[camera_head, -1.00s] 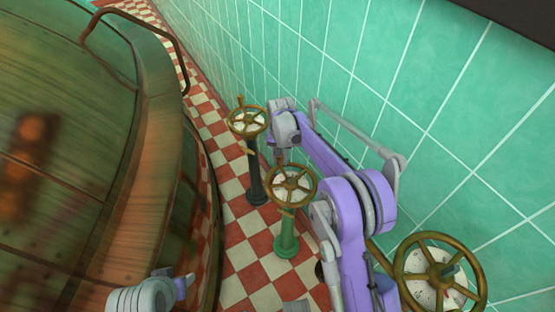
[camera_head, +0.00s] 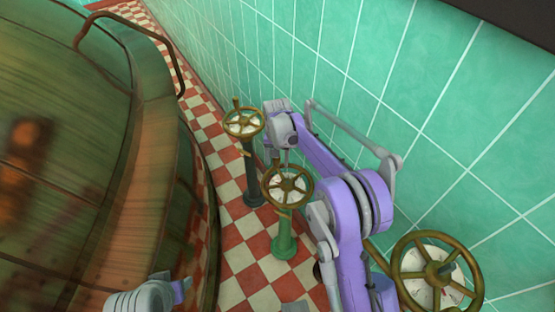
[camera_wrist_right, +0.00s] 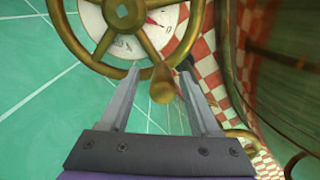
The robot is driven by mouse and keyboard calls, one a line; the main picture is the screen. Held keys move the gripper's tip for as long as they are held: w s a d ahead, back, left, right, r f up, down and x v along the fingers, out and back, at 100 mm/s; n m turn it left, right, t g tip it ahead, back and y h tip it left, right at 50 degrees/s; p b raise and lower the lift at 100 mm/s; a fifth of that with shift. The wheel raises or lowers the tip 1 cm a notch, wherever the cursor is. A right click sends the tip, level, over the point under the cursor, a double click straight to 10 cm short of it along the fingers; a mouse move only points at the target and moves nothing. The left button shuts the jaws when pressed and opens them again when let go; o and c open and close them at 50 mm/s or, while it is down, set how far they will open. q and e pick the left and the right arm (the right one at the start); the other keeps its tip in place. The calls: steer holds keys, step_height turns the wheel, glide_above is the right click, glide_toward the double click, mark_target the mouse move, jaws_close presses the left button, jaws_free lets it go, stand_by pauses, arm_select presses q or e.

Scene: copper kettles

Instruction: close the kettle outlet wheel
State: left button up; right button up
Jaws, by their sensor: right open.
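A brass valve wheel (camera_head: 287,186) with a white dial stands on a green post (camera_head: 284,243) in the middle of the head view. My right gripper (camera_head: 284,155) is over its far rim, partly hidden by my own wrist. In the right wrist view a brass wheel (camera_wrist_right: 137,58) with a red-marked dial is close in front. Its rounded handle knob (camera_wrist_right: 163,86) lies between the separated fingers of my right gripper (camera_wrist_right: 161,74), with gaps visible at both sides. Part of my left arm shows at the lower left; its fingers are not visible.
Another brass wheel (camera_head: 243,122) on a black post (camera_head: 254,180) stands behind. A larger wheel (camera_head: 437,275) is at the lower right. The big copper kettle (camera_head: 70,170) fills the left, and the green tiled wall (camera_head: 450,120) closes the right. A narrow checkered floor (camera_head: 240,285) lies between.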

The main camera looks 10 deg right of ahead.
step_height(320, 180, up, 10)
steer(key=shift+r+p, duration=0.15)
steer(key=shift+p, duration=0.7)
arm_select(q)
step_height(320, 180, up, 2)
steer(key=shift+r, duration=0.1)
arm_select(e)
steer(key=shift+r, duration=0.25)
